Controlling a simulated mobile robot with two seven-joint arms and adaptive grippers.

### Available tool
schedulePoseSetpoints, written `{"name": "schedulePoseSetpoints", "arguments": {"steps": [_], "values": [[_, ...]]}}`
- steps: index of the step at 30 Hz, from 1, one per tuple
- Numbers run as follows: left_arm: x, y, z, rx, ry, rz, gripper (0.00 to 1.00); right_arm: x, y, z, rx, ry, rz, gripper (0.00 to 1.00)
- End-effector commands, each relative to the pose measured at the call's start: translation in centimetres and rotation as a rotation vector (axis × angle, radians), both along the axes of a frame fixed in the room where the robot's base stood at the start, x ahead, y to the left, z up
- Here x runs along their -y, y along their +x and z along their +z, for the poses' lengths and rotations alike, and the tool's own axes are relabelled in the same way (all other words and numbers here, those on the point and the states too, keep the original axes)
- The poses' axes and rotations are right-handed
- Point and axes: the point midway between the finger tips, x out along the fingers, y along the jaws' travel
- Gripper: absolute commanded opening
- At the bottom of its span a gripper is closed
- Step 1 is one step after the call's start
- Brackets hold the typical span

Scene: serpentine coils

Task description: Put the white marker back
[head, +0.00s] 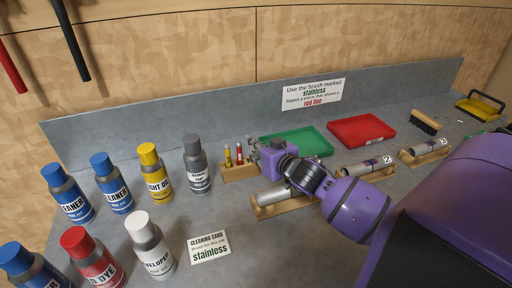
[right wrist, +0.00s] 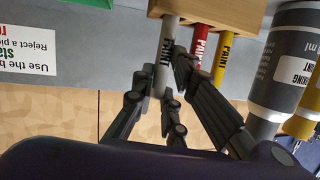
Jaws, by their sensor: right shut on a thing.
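My right gripper (head: 254,150) is at the marker block at the back of the bench. In the right wrist view its fingers (right wrist: 166,60) are shut on the white marker (right wrist: 169,38), labelled PAINT. The marker's end meets the wooden block (right wrist: 225,9); I cannot tell how deep it sits. A red marker (right wrist: 201,40) and a yellow marker (right wrist: 223,58) stand in the block beside it. In the head view the block (head: 238,174) shows left of the gripper, with the yellow marker (head: 228,157) and red marker (head: 239,153). My left gripper is out of view.
A grey bottle (head: 196,165) stands just left of the block, with several other bottles farther left. A green tray (head: 298,141) and a red tray (head: 360,131) lie behind and to the right. A wooden cradle with a metal cylinder (head: 273,194) sits in front of the gripper.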

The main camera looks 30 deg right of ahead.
Motion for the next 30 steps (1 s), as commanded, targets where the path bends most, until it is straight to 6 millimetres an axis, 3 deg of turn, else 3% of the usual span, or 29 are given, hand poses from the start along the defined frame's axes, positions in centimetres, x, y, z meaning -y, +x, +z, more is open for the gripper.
{"name": "schedulePoseSetpoints", "arguments": {"steps": [1,2,6,19,30], "values": [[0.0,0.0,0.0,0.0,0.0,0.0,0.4,0.0,0.0,-0.1,-0.002,0.001,0.0,0.0],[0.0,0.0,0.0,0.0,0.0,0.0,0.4,0.0,0.0,-0.1,-0.002,0.001,0.0,0.15],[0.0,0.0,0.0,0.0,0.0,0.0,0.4,0.0,0.0,-0.1,-0.002,0.001,0.0,0.33],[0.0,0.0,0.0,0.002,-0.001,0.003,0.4,0.0,-1.0,0.1,-0.002,0.001,0.0,0.34],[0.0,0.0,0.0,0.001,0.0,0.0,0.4,-0.2,-8.1,2.1,-0.003,0.002,-0.001,0.34]]}}
